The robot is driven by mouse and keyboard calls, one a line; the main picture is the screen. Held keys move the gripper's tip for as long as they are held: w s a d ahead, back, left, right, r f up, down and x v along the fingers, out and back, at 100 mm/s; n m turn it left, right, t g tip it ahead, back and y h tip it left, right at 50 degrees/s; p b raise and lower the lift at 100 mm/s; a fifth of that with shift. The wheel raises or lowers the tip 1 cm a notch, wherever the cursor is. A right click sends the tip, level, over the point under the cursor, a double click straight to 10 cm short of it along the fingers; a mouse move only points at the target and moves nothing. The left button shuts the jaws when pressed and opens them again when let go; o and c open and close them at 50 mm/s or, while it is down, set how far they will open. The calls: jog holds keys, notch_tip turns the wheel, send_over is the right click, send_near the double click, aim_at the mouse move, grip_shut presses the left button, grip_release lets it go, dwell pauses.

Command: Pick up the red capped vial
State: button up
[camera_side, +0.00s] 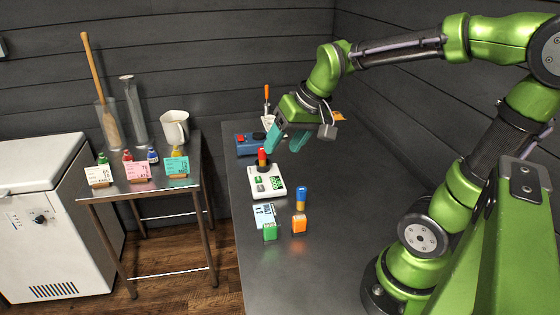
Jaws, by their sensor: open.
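A small vial with a red cap (262,154) stands upright on the white scale (267,195), toward its back. My gripper (286,143) is open, with its teal fingers spread and nothing seen between them. It hangs above and a little to the right of the red-capped vial. Its left finger appears close to the vial's top, but I cannot tell the gap in depth. Another small red item (127,156) stands on the side table, too small to make out clearly.
A blue device (249,145) stands behind the scale. The bench (345,190) is clear at right. The side table holds cards, bottles and a jug (175,127).

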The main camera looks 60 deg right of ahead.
jog(key=n+g+h, duration=0.1)
send_near(263, 150)
jog(key=s+a+r, duration=0.3)
jog(key=s+r, duration=0.1)
jog(key=w+d+r+n, duration=0.1)
jog(key=w+d+n, duration=0.1)
jog(key=shift+h, duration=0.3)
jog(key=x, duration=1.1)
jog(key=shift+w+r, duration=0.15)
jog(key=shift+w, duration=0.05)
jog(key=shift+x, duration=2.65)
jog(key=shift+s+d, duration=0.1)
jog(key=shift+d, duration=0.1)
jog(key=shift+c, duration=0.4)
grip_shut()
